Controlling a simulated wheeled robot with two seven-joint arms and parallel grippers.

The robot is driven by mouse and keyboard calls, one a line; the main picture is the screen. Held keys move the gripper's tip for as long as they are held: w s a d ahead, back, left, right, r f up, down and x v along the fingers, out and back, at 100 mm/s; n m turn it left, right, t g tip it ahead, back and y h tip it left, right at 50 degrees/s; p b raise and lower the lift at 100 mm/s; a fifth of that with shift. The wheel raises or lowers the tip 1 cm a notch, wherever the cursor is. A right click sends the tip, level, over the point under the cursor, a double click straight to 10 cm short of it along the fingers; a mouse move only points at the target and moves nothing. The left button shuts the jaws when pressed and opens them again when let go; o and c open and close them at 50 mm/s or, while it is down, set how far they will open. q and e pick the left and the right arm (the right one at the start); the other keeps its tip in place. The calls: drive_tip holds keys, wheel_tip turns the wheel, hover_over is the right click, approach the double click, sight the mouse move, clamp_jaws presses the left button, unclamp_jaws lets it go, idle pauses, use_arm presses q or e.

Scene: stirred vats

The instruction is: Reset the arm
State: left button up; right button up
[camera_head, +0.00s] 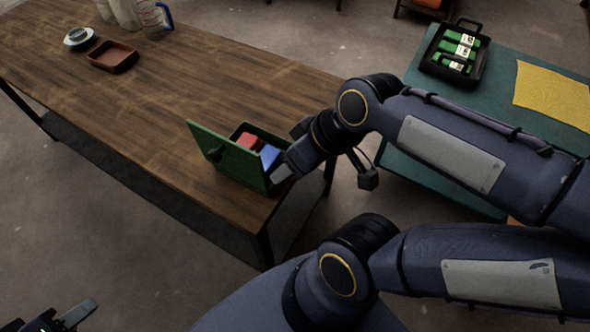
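My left gripper (72,316) shows only in part at the bottom left corner. One pale finger is visible, and the rest is dark or cut off by the frame edge. It is over the floor, away from the table. My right arm comes in from the right, and its gripper (283,173) is at the right side of a green box (236,180) on the wooden table's near right corner. Its fingers are mostly hidden by the wrist, so I cannot tell whether they touch the box.
The green box holds a red block (249,140) and a blue block (270,157). A brown tray (113,57), a round dish (78,38) and a clear jug (152,20) stand at the wooden table's (150,100) far left. A teal table (420,170) bears a black caddy (452,72) and yellow cloth (553,94).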

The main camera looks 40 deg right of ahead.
drive_tip(key=m, duration=0.1)
drive_tip(key=s+m, duration=0.1)
drive_tip(key=s+a+m, duration=0.1)
drive_tip(key=shift+f+m+t, duration=0.3)
drive_tip(key=shift+m+t, duration=0.1)
drive_tip(key=shift+r+p, duration=0.95)
drive_tip(key=shift+c, duration=0.2)
